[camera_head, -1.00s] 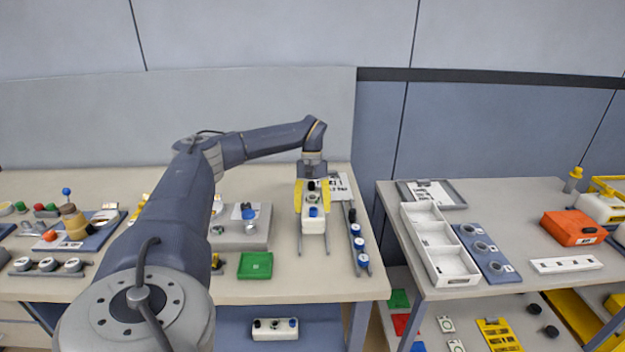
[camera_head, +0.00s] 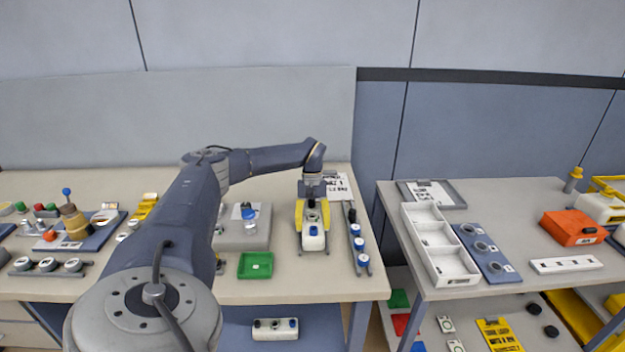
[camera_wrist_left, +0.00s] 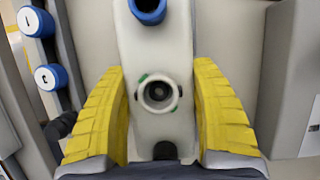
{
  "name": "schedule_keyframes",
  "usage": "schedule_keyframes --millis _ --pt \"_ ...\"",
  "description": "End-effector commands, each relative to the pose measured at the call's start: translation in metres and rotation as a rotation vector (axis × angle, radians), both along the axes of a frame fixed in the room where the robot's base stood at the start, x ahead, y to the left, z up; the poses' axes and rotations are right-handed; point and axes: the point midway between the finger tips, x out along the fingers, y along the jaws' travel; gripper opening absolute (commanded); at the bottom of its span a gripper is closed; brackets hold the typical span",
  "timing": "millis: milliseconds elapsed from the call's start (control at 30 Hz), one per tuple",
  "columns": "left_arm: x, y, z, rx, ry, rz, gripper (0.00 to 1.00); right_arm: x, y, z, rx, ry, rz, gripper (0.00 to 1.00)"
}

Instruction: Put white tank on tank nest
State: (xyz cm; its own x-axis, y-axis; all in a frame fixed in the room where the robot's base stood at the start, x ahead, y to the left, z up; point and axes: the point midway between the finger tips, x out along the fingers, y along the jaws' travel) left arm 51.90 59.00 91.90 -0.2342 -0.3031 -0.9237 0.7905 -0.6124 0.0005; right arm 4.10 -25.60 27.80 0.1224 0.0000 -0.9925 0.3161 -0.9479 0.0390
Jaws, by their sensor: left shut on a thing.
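The white tank (camera_head: 313,242) has a blue cap and a dark round port on top. My left gripper (camera_head: 313,222) is shut on it from above, with one yellow finger on each side. In the left wrist view the tank (camera_wrist_left: 160,125) lies between the two yellow fingers (camera_wrist_left: 160,110). The tank is over the tank nest, whose grey rail (camera_head: 300,250) shows beside the tank's front end. The tank hides most of the nest, and I cannot tell whether it rests fully on it. My right gripper is not in view.
A rail of blue-capped pieces (camera_head: 358,243) stands close to the tank's right. A green tray (camera_head: 255,265) and a grey block fixture (camera_head: 242,232) are to its left. A printed sheet (camera_head: 338,186) lies behind. A gap separates this table from the right one, which holds a white compartment tray (camera_head: 437,245).

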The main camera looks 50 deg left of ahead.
Motion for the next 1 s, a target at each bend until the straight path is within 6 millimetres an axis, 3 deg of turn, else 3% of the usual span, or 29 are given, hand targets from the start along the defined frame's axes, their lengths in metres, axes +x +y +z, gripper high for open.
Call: schedule_keyframes --millis 200,233,400,767,1000 --pt "0.0 0.0 -0.002 0.0 0.0 0.0 0.14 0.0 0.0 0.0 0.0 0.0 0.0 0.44" --pt "0.0 0.0 -0.002 0.0 0.0 0.0 0.63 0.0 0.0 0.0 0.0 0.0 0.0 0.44" --pt "0.0 0.0 -0.002 0.0 0.0 0.0 0.82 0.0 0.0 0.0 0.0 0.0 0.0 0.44" --pt "0.001 0.001 0.003 0.002 -0.001 0.0 0.82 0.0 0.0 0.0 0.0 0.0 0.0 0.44" --pt "0.009 0.01 0.032 0.001 -0.003 0.002 0.82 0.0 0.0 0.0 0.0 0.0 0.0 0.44"
